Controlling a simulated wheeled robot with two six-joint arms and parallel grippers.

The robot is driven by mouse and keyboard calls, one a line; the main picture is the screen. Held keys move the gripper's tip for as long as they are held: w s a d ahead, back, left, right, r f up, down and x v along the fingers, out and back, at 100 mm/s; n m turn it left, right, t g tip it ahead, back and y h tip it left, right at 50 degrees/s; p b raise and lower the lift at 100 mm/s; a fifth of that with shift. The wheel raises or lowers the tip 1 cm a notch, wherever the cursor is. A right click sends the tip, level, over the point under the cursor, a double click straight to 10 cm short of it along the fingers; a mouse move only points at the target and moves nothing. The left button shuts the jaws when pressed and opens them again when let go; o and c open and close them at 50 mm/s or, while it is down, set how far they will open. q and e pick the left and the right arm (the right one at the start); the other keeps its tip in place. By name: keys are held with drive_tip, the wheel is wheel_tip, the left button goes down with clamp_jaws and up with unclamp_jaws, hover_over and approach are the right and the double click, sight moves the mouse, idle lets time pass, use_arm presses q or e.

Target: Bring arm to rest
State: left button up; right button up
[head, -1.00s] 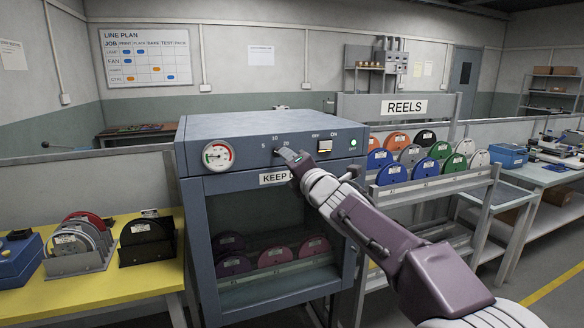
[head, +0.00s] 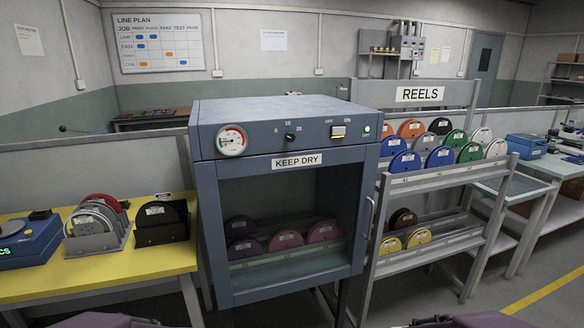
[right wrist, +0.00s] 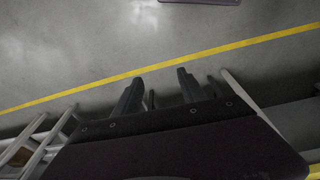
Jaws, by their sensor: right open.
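My right gripper (right wrist: 160,90) is open and empty in the right wrist view, its two dark fingers apart over the grey floor. In the head view only purple parts of my arms show at the bottom edge, and neither gripper is in that picture. The dry cabinet (head: 285,190) stands in the middle with its control knob (head: 290,137), switch (head: 338,132), round gauge (head: 231,141) and lit green lamp (head: 367,129) in clear view.
A reel rack (head: 430,180) stands right of the cabinet. A yellow table (head: 150,262) at the left holds reels in stands and a blue device (head: 28,242). A yellow floor line (right wrist: 200,55) crosses open floor below the right gripper.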

wheel_tip(320, 180, up, 16)
drive_tip(key=s+m+p, duration=0.1)
drive_tip(key=m+p, duration=0.2)
drive_tip(key=p, duration=1.3)
drive_tip(key=shift+s+a+g, duration=0.2)
drive_tip(key=shift+s+g, duration=0.2)
